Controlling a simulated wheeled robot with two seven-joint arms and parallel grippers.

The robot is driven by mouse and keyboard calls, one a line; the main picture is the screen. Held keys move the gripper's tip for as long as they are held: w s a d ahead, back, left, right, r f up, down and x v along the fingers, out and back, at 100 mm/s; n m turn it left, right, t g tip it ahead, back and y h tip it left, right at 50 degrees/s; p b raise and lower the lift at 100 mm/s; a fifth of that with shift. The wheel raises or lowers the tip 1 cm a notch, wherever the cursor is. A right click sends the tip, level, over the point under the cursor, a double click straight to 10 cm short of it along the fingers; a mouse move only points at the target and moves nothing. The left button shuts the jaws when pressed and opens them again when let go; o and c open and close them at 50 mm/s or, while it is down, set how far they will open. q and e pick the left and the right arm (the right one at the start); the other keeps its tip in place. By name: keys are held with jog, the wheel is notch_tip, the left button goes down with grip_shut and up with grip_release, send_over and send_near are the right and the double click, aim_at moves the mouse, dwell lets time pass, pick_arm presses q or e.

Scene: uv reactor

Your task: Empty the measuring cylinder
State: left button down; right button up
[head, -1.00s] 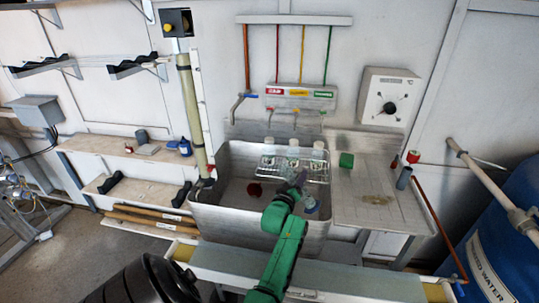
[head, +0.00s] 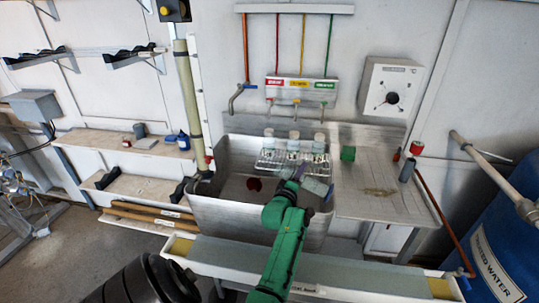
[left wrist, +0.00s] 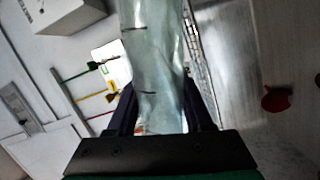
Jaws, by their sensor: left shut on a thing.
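The measuring cylinder (left wrist: 152,60) is clear with dark graduation marks and fills the middle of the left wrist view. My left gripper (left wrist: 158,105) is shut on it, one dark finger on each side. In the head view the cylinder (head: 316,187) shows as a pale, tilted piece beside my left gripper (head: 299,177), over the right part of the steel sink (head: 225,212). I cannot tell whether liquid is in it or leaving it. My right gripper is not in view.
A wire rack with several pale-capped bottles (head: 294,140) stands at the sink's back. A green block (head: 348,153) and a grey cylinder (head: 407,170) stand on the drainboard (head: 375,208). A dark red round thing (head: 254,184) lies in the sink. Taps hang above it.

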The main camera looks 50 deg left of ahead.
pick_arm(q)
jog(key=shift+s+a+n, duration=0.15)
jog(key=shift+a+n, duration=0.1)
jog(key=shift+n, duration=0.15)
jog(key=shift+s+a+b, duration=0.1)
jog(key=shift+b, duration=0.25)
jog(key=shift+f+n, duration=0.2)
jog(key=shift+n, duration=0.8)
jog(key=shift+d+r+p, duration=0.1)
jog(key=shift+d+p, duration=0.25)
jog(key=shift+d, duration=0.25)
jog(key=shift+w+d+r+n+p, duration=0.45)
jog(key=shift+w+d+n+p, duration=0.2)
jog(key=shift+n, duration=0.25)
jog(key=shift+d, duration=0.15)
jog(key=shift+f+n, duration=0.1)
jog(key=shift+n, duration=0.2)
